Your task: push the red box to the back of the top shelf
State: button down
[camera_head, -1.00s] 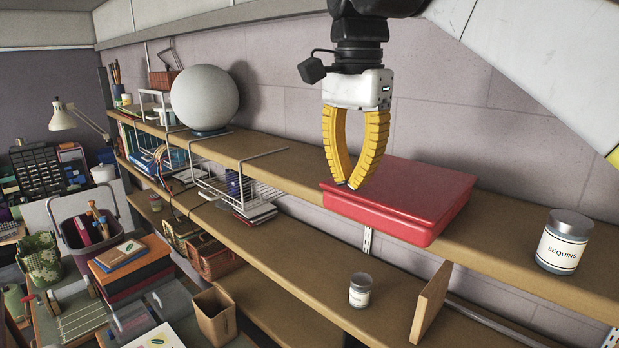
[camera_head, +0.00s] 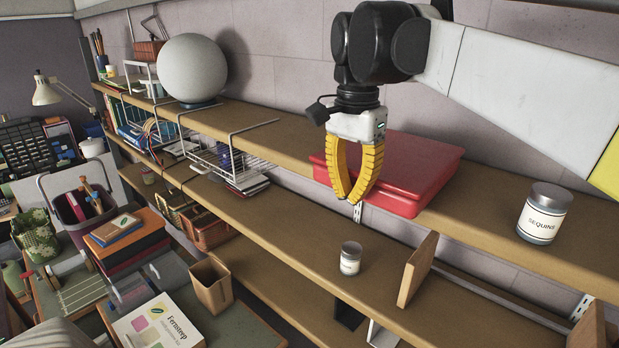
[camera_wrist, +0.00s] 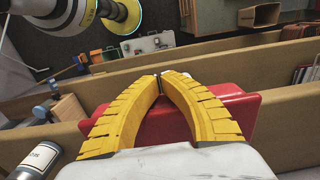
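The red box (camera_head: 418,172) lies flat on the top shelf (camera_head: 270,140), its front edge at or slightly past the shelf's front edge. My gripper (camera_head: 350,200) hangs in front of the box's left part, fingers pointing down, and hides some of its front. The yellow fingertips meet with nothing between them. In the wrist view, the closed fingers (camera_wrist: 160,76) lie over the red box (camera_wrist: 150,125), whose middle they hide. I cannot tell whether the fingers touch the box.
A sequins jar (camera_head: 541,213) stands on the top shelf to the right of the box. A white sphere (camera_head: 192,69) and a wire basket (camera_head: 215,155) are to the left. A small jar (camera_head: 350,258) and a wooden divider (camera_head: 417,268) stand on the shelf below.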

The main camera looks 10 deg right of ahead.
aim_at(390, 164)
jog(key=shift+s, duration=0.1)
jog(key=w+d, duration=0.1)
jog(key=d, duration=0.1)
jog(key=w+d, duration=0.3)
jog(key=d, duration=0.1)
jog(key=shift+w+d+p, duration=0.1)
jog(key=shift+w+p, duration=0.2)
jog(key=shift+s, duration=0.1)
jog(key=shift+a, duration=0.2)
